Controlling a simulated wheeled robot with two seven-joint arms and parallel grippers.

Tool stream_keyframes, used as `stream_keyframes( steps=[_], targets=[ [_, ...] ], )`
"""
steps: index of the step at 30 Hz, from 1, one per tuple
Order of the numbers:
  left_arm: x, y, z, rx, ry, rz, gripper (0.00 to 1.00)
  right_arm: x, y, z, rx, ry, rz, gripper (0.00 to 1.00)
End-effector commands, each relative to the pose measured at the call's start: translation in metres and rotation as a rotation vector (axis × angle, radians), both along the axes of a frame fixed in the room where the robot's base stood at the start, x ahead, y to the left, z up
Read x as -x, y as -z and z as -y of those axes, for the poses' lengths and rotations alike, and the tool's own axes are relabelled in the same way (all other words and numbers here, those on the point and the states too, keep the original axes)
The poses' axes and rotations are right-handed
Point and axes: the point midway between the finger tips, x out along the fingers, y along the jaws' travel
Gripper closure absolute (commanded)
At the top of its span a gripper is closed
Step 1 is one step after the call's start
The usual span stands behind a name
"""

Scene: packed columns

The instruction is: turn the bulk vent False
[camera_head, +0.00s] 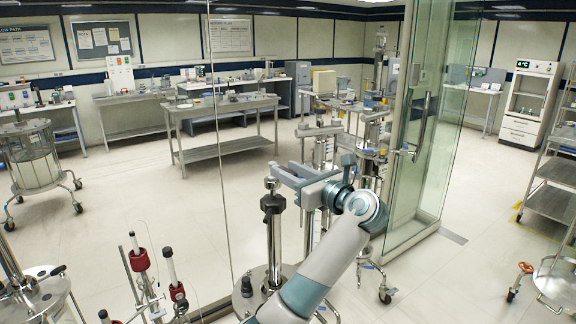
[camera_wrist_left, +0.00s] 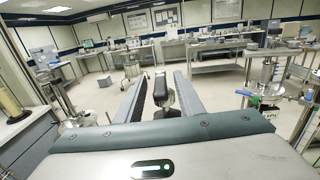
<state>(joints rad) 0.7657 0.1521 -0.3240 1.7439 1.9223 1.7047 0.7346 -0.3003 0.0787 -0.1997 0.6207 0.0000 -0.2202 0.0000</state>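My left gripper (camera_head: 283,176) is in the middle of the head view, with its fingers toward the left. It is open in the left wrist view (camera_wrist_left: 160,77), with a wide gap between the fingers. A dark-handled steel post (camera_head: 272,204) stands at the fingertips in the head view. Its dark knob (camera_wrist_left: 160,90) shows between the two fingers in the wrist view, apart from both. No label marks the bulk vent, so I cannot tell whether this knob is it. My right gripper does not show.
A glass door (camera_head: 420,130) stands open right of my arm. Red-collared tubes (camera_head: 138,254) stand at the lower left. A steel workbench (camera_head: 222,104) is farther back. A metal shelf cart (camera_head: 556,172) is at the right edge. Open floor (camera_head: 470,200) lies between.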

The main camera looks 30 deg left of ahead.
Motion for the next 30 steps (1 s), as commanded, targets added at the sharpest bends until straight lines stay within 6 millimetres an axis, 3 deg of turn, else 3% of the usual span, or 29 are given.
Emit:
stream_keyframes(
  steps=[11, 16, 30],
  targets=[
    [-0.001, 0.001, -0.004, 0.001, 0.000, -0.001, 0.66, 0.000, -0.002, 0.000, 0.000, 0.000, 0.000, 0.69],
    [-0.001, 0.001, -0.004, 0.001, 0.000, -0.001, 1.00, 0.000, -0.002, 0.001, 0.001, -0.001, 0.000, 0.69],
    [-0.003, 0.004, -0.003, 0.002, -0.026, 0.000, 1.00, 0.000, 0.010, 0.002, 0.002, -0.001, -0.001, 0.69]
  ],
)
